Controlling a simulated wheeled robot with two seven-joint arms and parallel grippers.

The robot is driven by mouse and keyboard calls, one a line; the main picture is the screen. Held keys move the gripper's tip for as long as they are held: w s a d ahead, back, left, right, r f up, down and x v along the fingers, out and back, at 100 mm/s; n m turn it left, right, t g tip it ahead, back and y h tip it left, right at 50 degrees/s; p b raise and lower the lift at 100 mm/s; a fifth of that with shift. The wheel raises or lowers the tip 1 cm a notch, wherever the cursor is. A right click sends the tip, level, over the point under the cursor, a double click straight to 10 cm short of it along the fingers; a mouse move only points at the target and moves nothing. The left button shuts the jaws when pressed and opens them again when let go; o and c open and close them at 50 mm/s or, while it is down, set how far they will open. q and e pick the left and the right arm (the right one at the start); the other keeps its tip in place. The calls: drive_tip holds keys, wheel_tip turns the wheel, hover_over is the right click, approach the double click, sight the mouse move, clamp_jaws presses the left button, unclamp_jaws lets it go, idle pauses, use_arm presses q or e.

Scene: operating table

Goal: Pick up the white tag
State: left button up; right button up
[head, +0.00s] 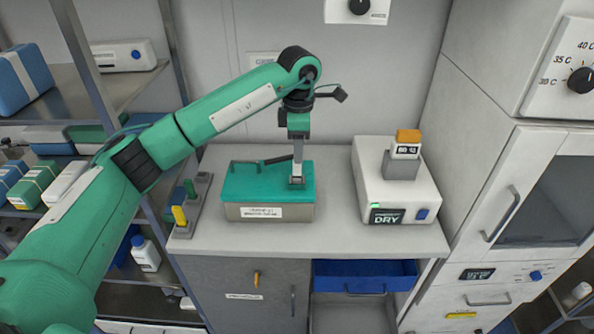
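My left gripper (297,180) points straight down at the right part of the teal-topped box (245,185) on the counter. Its fingertips are at or just above the box top. They are too small to tell whether they are apart or closed on something. No separate white tag shows clearly between them. A white label (261,212) with dark print is on the box's front face. A small white block with an orange top (405,148) and dark characters stands on the white DRY device (395,190), to the right of the gripper. My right gripper is not in view.
A dark handle-like bar (262,161) lies along the back of the box top. A grey rack (192,208) with yellow and green pieces stands at the counter's left. A blue drawer (365,276) is open below the counter (335,232). Shelves stand left, a cabinet right.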

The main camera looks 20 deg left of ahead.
sight(297, 175)
use_arm(q)
drive_tip(key=shift+f+p, duration=0.45)
drive_tip(key=shift+f, duration=0.1)
drive_tip(key=f, duration=0.1)
drive_tip(key=f+p, duration=0.1)
drive_tip(key=f, duration=0.1)
drive_tip(key=shift+s+a+f+p, duration=0.1)
drive_tip(key=shift+s+a+p, duration=0.1)
drive_tip(key=shift+p, duration=0.1)
drive_tip(key=shift+d+f, duration=0.1)
drive_tip(key=shift+f, duration=0.45)
clamp_jaws()
